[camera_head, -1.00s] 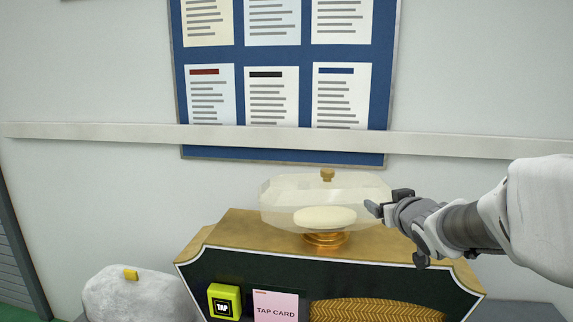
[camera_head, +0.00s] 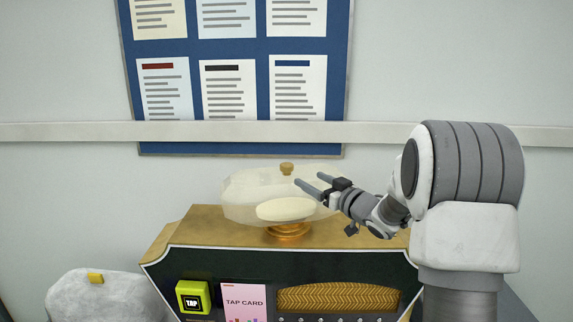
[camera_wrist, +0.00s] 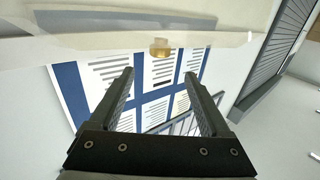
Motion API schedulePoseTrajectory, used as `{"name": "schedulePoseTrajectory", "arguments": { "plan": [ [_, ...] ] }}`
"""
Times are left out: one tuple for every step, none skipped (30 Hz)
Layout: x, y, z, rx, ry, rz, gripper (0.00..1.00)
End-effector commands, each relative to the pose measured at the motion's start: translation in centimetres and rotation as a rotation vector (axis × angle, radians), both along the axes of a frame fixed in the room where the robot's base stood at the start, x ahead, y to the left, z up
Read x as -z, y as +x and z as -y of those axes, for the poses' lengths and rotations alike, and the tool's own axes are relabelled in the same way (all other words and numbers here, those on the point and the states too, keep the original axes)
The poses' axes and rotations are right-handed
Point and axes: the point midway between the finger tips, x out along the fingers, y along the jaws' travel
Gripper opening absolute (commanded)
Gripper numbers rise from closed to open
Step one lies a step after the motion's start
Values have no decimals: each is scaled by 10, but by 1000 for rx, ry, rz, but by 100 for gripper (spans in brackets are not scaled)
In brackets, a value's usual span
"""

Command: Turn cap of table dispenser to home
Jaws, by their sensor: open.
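The table dispenser (camera_head: 245,200) is a clear faceted vessel with a pale oval inside, on a gold foot on top of the cabinet. Its small gold cap (camera_head: 286,168) sits upright at the top centre; it also shows in the wrist view (camera_wrist: 160,48), beyond and between my fingertips. My gripper (camera_head: 308,184) is open and empty. Its fingers point left at the dispenser's upper right side, just below and right of the cap. They are apart from the cap; whether they touch the vessel I cannot tell.
The dark green cabinet (camera_head: 250,262) with a gold top carries a yellow TAP button (camera_head: 192,298) and a pink tap card sign (camera_head: 244,301). A white rock-like block (camera_head: 85,299) stands at the left. A wall rail (camera_head: 80,131) and a notice board (camera_head: 235,98) are behind.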

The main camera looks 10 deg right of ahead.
Motion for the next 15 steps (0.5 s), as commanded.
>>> {"name": "schedulePoseTrajectory", "arguments": {
  "plan": [
    [-2, 11, -7, -4, 1, 0, 81],
    [-2, 17, -10, -3, 1, 0, 81],
    [-2, 25, -13, -3, 0, 0, 81],
    [-2, 31, -16, -3, 1, 0, 81],
    [-2, 37, -20, -3, 0, 1, 81],
    [-2, 45, -23, -2, 1, 0, 81],
    [-2, 51, -25, -2, 0, 0, 81],
    [-2, 57, -28, -3, 0, 0, 81],
    [-2, 64, -32, -3, 0, 0, 81],
    [-2, 69, -34, -1, 0, 0, 81],
    [-2, 74, -36, -1, 0, 1, 81],
    [-2, 81, -39, -1, 0, 1, 81],
    [-1, 85, -42, -1, 0, 0, 81],
    [-2, 89, -44, -1, -1, 0, 81],
    [-1, 94, -45, -1, -1, 0, 81]
  ]
}}
